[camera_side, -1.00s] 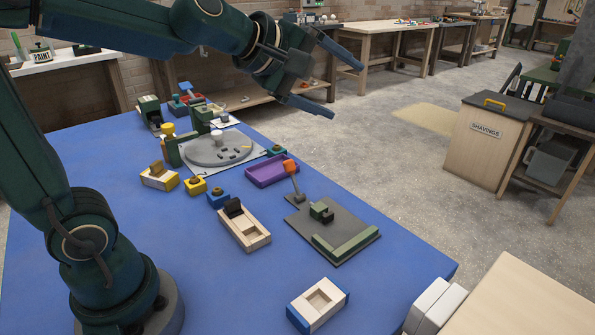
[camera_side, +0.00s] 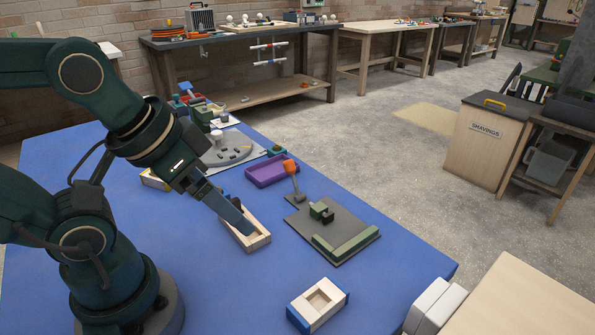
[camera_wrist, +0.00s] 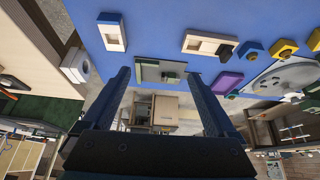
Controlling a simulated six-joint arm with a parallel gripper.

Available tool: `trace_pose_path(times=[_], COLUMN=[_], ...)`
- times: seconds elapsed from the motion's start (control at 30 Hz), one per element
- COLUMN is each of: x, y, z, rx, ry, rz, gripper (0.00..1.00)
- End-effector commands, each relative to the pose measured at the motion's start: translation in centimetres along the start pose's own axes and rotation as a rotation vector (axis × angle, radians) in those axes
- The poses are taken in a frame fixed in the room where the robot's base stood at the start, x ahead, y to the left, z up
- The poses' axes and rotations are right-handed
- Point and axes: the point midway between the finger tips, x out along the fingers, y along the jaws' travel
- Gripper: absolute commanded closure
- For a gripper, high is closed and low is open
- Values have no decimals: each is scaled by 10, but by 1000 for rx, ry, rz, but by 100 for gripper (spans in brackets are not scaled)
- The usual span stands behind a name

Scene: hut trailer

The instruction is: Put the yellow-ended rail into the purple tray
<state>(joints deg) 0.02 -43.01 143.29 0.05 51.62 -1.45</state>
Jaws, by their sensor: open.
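The purple tray (camera_side: 272,170) lies on the blue table in the side view, and it looks empty. It also shows in the wrist view (camera_wrist: 228,84). A pale wooden block with yellow ends (camera_side: 151,181), seemingly the yellow-ended rail, sits at the table's left, mostly hidden behind my arm. A yellow piece cut off at the wrist view's right edge (camera_wrist: 315,39) may be part of it. My gripper (camera_wrist: 158,75) is open and empty, its fingers spread. In the side view its fingers (camera_side: 232,212) overlap a pale wooden block (camera_side: 257,241); contact cannot be told.
A blue-ended block (camera_side: 318,304) lies at the front. A grey plate (camera_side: 333,228) with green pieces and an upright orange-topped post (camera_side: 292,175) stands right of the tray. A round grey fixture (camera_side: 232,149) stands behind.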

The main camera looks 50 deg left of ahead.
Motion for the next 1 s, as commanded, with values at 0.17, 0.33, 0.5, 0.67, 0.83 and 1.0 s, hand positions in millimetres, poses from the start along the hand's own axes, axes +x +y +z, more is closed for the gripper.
trace_pose_path(times=[0.17, 0.33, 0.5, 0.67, 0.83, 1.0], x=[-4, -3, 8, 23, 44, 69], y=[-10, -50, -110, -171, -236, -296], z=[-8, -36, -64, -76, -73, -49], rx=[-221, -589, -973, -1256, -1475, -1610], ry=[32, 76, 141, 221, 308, 359], rz=[-45, -203, -423, -621, -822, -1010], gripper=[7, 7, 7, 7, 7, 7])
